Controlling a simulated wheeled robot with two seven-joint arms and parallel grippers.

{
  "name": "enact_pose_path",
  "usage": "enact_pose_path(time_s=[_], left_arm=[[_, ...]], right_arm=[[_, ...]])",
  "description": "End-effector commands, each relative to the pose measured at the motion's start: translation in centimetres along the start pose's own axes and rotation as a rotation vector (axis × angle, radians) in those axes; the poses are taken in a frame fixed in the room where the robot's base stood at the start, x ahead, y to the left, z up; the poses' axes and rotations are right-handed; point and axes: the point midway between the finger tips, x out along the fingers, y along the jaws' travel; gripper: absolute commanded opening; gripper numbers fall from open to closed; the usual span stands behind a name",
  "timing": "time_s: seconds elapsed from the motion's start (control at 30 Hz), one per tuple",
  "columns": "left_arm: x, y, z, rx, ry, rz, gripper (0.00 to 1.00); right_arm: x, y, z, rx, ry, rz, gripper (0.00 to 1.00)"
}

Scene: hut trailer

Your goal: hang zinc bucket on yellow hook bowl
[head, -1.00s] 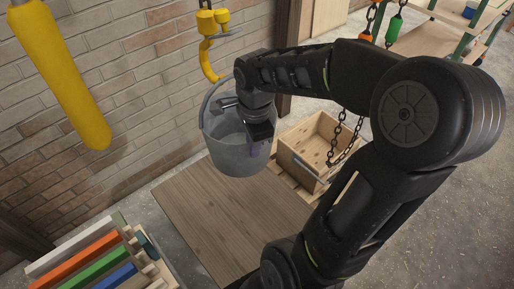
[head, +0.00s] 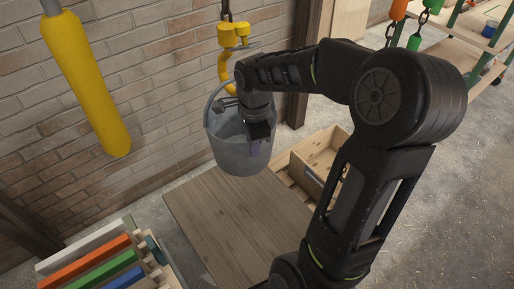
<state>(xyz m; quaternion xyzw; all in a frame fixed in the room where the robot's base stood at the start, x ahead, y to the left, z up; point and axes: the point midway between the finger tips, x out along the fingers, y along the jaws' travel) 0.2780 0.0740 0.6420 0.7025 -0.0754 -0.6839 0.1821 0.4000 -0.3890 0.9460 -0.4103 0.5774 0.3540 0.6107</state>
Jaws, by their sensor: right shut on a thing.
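The zinc bucket (head: 232,156), grey and open-topped, hangs upright above a wooden board at the centre of the head view. My right gripper (head: 245,117) is at the bucket's top and shut on it; my wrist hides part of the rim and the exact grip. The bucket's thin handle rises on its left side toward the hook. The yellow hook (head: 232,40) hangs from a chain just above, and its curved bowl (head: 224,72) is by the handle's top. I cannot tell whether the handle lies inside the hook bowl. My left gripper is not in view.
A thick yellow tube (head: 88,85) hangs at the left before the brick wall. The wooden board (head: 235,225) lies below the bucket, with a wooden crate (head: 322,155) to its right. Coloured bars (head: 95,262) fill the lower left. Chains hang at the upper right.

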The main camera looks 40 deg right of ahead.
Motion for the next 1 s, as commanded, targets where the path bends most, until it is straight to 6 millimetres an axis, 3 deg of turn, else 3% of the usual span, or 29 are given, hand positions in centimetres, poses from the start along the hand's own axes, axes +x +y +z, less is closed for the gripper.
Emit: enact_pose_path(time_s=[0.4, 1.0], left_arm=[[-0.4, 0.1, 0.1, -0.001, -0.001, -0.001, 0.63], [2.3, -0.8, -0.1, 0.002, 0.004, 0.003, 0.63]], right_arm=[[0.3, -2.5, 0.8, 0.000, -0.001, -0.004, 0.00], [4.0, -3.2, 1.1, 0.000, 0.000, -0.005, 0.00]])
